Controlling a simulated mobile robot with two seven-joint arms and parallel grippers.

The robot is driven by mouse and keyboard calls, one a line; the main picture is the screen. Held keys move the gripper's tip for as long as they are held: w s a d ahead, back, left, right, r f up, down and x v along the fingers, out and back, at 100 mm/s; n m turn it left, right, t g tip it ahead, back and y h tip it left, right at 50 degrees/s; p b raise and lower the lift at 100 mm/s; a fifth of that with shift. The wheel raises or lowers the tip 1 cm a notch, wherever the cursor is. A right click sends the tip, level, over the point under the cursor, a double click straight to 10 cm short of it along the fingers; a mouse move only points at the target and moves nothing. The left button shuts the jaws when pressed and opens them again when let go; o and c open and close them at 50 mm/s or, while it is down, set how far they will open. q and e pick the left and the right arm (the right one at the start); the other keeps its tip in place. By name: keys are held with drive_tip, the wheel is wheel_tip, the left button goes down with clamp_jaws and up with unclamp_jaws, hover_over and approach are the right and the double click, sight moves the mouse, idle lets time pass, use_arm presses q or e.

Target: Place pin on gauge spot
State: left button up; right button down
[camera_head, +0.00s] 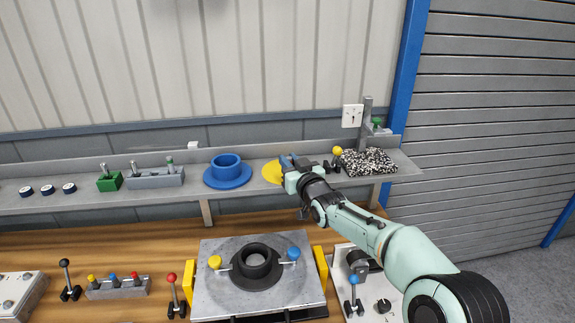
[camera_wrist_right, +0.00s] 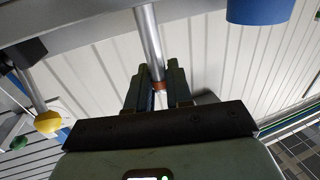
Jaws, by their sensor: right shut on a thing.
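In the right wrist view, the gripper (camera_wrist_right: 159,85) is shut on the pin (camera_wrist_right: 150,45), a smooth silver cylinder with an orange-brown band near the fingers. The pin's far end runs out past the top of that view. In the head view I cannot make out the pin, nor whether it touches the shelf. My left gripper is not in view.
A blue flanged ring (camera_head: 228,171) stands left of the disc. Below, a metal plate (camera_head: 212,282) holds a black flanged hub (camera_head: 258,265).

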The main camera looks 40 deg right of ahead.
drive_tip(key=shift+w+r, duration=0.15)
drive_tip(key=shift+f, duration=0.2)
drive_tip(key=c, duration=1)
unclamp_jaws()
